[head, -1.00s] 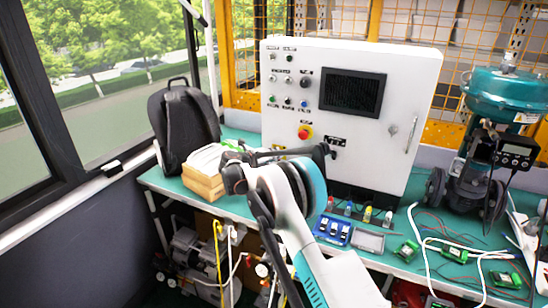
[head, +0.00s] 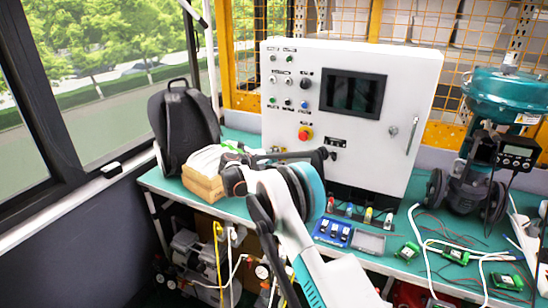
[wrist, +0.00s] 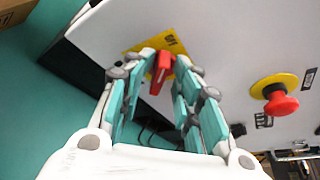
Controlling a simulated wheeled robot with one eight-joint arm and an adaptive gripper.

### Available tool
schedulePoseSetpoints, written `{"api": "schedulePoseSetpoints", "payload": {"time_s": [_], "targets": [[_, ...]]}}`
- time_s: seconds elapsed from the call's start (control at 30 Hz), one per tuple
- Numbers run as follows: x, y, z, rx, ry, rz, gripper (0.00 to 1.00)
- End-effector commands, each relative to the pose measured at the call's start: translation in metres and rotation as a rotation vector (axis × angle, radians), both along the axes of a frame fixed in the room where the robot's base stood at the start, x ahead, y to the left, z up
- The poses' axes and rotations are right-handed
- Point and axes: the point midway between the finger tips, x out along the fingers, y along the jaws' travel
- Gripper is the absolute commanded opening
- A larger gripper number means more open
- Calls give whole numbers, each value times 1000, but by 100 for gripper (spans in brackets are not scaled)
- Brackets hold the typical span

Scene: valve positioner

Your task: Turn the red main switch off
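The red main switch (wrist: 161,72) is a red handle on a yellow plate (wrist: 172,44) on the white cabinet front, seen in the wrist view. My gripper (wrist: 164,66) has its teal fingers on either side of the handle. The handle appears slightly tilted in this view. In the head view, my arm hides the main switch and most of my gripper. The white cabinet (head: 400,80) stands on the green bench.
A red emergency stop button (wrist: 281,101) on a yellow base sits right of my gripper; it also shows in the head view (head: 305,133). A black backpack (head: 185,125) and a stacked box (head: 203,185) stand left. A teal valve actuator (head: 506,95) stands right.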

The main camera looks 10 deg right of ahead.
Motion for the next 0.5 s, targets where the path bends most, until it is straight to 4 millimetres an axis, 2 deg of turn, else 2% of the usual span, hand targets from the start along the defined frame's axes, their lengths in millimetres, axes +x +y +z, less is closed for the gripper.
{"api": "schedulePoseSetpoints", "payload": {"time_s": [0.27, 0.37, 0.5], "targets": [[-1, 1, -1, 1, 0, -2, 30], [-5, 7, 1, 2, 0, 0, 30], [-18, 24, 8, 1, 1, 1, 30]]}}
